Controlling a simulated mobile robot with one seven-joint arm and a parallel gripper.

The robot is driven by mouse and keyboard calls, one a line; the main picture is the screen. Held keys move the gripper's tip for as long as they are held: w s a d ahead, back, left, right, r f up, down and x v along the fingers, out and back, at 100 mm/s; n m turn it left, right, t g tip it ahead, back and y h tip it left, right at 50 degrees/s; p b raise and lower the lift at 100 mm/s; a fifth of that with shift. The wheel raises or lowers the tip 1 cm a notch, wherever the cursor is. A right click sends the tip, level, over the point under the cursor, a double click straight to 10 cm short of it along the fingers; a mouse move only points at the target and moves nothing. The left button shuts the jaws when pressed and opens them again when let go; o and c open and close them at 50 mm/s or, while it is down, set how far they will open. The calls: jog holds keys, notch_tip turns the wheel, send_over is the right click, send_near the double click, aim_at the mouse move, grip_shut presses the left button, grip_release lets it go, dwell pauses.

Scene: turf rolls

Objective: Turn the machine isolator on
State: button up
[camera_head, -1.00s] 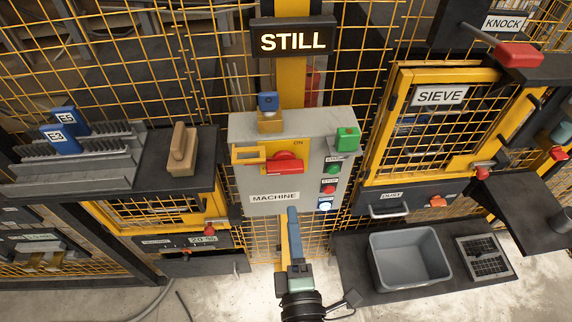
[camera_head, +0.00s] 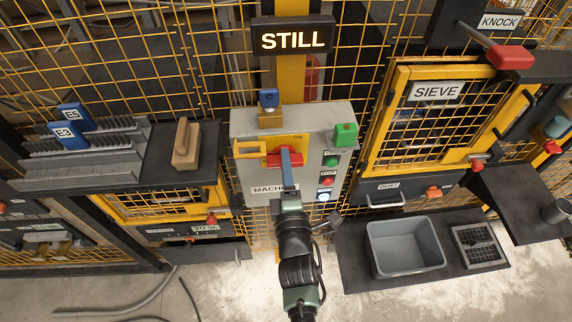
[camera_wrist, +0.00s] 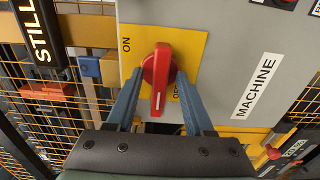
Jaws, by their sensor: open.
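The isolator is a red rotary handle (camera_head: 272,162) on a yellow plate on the grey MACHINE box (camera_head: 327,123). It lies level in the head view, partly hidden by my gripper (camera_head: 286,152). In the wrist view the red handle (camera_wrist: 161,82) shows in full, its long end towards my palm. ON is printed on the plate to its left there, and OFF is partly covered beside the handle at right. My gripper (camera_wrist: 158,76) is open, one blue finger on each side of the handle, with visible gaps. Whether the fingertips reach the plate is unclear.
A lit STILL sign (camera_head: 293,37) hangs above. A grey bin (camera_head: 405,246) sits lower right.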

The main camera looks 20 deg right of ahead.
grip_shut()
jog(key=shift+m, duration=0.3)
dwell(0.3)
jog(key=shift+m+p, duration=0.4)
jog(key=shift+m, duration=8.2)
